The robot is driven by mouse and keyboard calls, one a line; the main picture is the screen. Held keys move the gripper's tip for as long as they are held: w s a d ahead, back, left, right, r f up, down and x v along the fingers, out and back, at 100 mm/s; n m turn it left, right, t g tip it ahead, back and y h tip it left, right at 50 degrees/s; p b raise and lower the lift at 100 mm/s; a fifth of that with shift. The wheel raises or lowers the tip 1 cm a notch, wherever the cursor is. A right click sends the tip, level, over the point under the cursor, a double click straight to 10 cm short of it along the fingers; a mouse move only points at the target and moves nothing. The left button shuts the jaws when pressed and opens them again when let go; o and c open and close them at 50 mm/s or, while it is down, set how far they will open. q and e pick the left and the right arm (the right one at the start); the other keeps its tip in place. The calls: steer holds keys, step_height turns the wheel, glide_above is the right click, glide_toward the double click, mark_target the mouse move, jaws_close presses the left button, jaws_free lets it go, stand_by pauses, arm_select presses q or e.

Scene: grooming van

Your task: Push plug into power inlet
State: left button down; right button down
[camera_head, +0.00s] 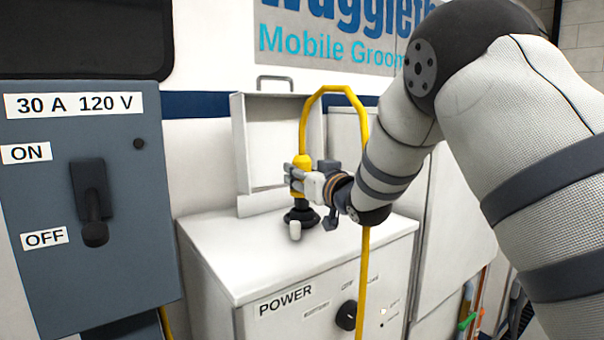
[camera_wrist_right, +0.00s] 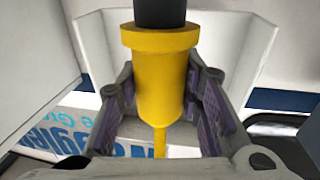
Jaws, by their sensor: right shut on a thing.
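The yellow plug (camera_head: 303,161) with a dark lower end stands roughly upright over the top of the white power cabinet. My right gripper (camera_head: 299,178) is shut on its yellow body, reaching in from the right. In the right wrist view the plug (camera_wrist_right: 160,85) sits between the two finger pads, its black end running out at the top of the picture. The black round power inlet (camera_head: 301,217) is on the cabinet top directly below the plug. I cannot tell whether the plug is touching it or partly inside. My left gripper is not in view.
The white cabinet (camera_head: 225,262) has a POWER label and a black knob (camera_head: 347,315). An open lid (camera_head: 270,140) stands behind the inlet. The yellow cord (camera_head: 363,270) loops up and hangs down the front. A grey switch box (camera_head: 85,210) is at left.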

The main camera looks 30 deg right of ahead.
steer(key=shift+f, duration=0.55)
steer(key=shift+f, duration=0.15)
steer(key=shift+f, duration=0.35)
steer(key=shift+f, duration=0.45)
stand_by(0.7)
